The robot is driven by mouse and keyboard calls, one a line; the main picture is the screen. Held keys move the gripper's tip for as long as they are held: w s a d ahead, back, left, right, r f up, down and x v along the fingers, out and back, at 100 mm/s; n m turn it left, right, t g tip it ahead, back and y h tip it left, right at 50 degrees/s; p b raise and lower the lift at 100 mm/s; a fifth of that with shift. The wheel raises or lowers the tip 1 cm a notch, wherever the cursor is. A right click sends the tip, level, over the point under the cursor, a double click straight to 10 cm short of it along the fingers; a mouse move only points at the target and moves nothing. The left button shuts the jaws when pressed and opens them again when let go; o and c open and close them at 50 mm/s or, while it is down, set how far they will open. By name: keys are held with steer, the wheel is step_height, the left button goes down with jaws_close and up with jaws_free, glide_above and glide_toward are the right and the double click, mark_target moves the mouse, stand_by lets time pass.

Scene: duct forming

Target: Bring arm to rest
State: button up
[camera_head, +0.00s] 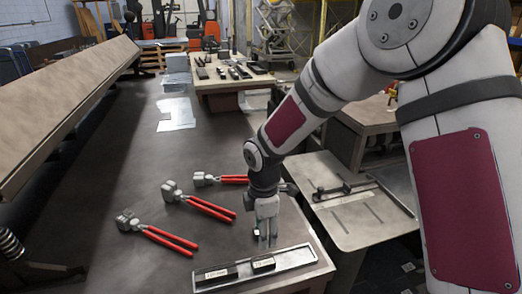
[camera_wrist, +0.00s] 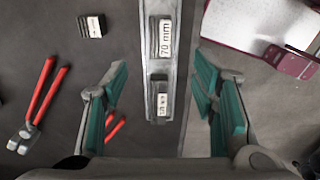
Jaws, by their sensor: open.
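My gripper (camera_head: 267,238) points down over the front right of the dark worktable (camera_head: 140,265), beside a metal tray (camera_head: 212,283). In the wrist view my gripper (camera_wrist: 160,70) is open, with its teal fingers spread apart and nothing between them. The tray (camera_wrist: 156,112) shows beyond and between the fingers. It holds two dark labelled blocks, one marked 70 mm (camera_wrist: 164,40) and a smaller one (camera_wrist: 160,97). Another small labelled block (camera_wrist: 90,27) lies on the table outside the tray. My arm reaches in from the right.
Three red-handled tools lie on the table left of my gripper: a near one (camera_head: 158,234), a middle one (camera_head: 200,203) and a far one (camera_head: 220,180), partly behind my arm. A long sheet-metal form (camera_head: 70,95) runs along the left. A side table (camera_head: 345,228) stands right.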

steer(key=s+d+r+m+t, duration=0.1)
steer(key=s+d+r+m, duration=0.4)
steer(key=r, duration=0.4)
steer(key=s+d+r+m+t, duration=0.2)
steer(key=d+r+m, duration=0.4)
steer(key=r, duration=0.4)
steer(key=s+d+r+m+t, duration=0.1)
steer(key=s+d+r+m, duration=0.2)
steer(key=s+m, duration=0.2)
steer(key=s+d+r+m+t, duration=0.1)
steer(key=s+d+r+m, duration=0.3)
steer(key=s, duration=0.6)
steer(key=shift+m+t, duration=0.3)
steer(key=shift+m, duration=0.3)
steer(key=shift+w, duration=0.1)
